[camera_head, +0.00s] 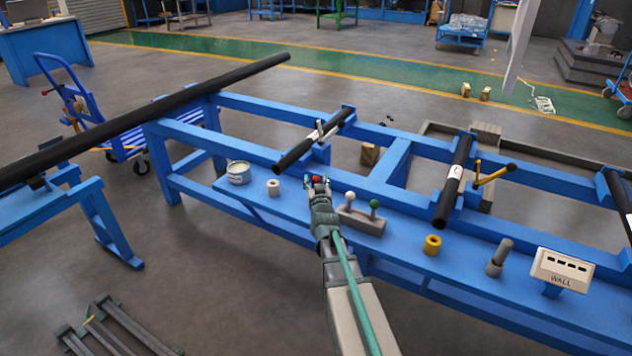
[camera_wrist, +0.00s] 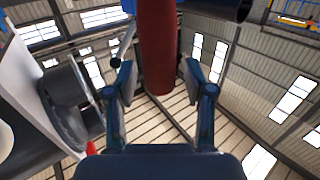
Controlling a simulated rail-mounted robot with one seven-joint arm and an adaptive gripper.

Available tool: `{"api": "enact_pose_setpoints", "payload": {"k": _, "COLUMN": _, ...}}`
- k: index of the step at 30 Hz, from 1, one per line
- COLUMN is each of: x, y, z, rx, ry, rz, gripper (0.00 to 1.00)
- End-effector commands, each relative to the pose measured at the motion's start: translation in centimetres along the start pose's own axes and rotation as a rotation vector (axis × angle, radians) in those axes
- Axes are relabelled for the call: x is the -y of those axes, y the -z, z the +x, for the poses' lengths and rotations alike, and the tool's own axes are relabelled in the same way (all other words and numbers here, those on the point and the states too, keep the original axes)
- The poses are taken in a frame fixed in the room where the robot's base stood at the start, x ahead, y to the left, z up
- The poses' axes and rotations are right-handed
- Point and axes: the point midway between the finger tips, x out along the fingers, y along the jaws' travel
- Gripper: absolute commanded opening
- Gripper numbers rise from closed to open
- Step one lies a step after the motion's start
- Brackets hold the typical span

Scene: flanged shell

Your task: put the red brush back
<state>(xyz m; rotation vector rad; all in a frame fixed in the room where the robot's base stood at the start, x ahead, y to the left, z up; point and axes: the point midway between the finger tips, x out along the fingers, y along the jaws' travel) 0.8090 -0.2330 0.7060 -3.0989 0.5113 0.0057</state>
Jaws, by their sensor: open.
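The red brush shows in the head view as a small red end (camera_head: 316,179) at my gripper (camera_head: 318,185), over the blue bench. In the wrist view a thick red cylinder (camera_wrist: 157,45), likely its handle, comes down from the top edge between my two open fingers. A gap shows on each side of it near the fingertips. The rest of the brush is hidden. Just right of my gripper a grey block (camera_head: 366,222) carries a white knob (camera_head: 350,196) and a green knob (camera_head: 374,204).
A can (camera_head: 238,172) and a pale ring (camera_head: 273,187) stand left on the blue bench (camera_head: 400,252). Right are a yellow ring (camera_head: 432,245), a grey peg (camera_head: 499,257) and a WALL sign (camera_head: 562,269). Black tubes (camera_head: 313,141) lie behind.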

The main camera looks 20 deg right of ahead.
Motion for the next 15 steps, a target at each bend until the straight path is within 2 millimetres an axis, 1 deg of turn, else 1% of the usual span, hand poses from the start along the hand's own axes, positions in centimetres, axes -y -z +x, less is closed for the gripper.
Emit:
{"api": "enact_pose_setpoints", "payload": {"k": 1, "x": 0.0, "y": 0.0, "z": -0.8, "rx": 0.001, "ry": 0.0, "rz": 0.0, "gripper": 0.53}}
{"api": "enact_pose_setpoints", "payload": {"k": 5, "x": 0.0, "y": 0.0, "z": -2.6, "rx": 0.001, "ry": 0.0, "rz": 0.0, "gripper": 0.53}}
{"api": "enact_pose_setpoints", "payload": {"k": 15, "x": 0.0, "y": 0.0, "z": -9.2, "rx": 0.001, "ry": 0.0, "rz": 0.0, "gripper": 0.53}}
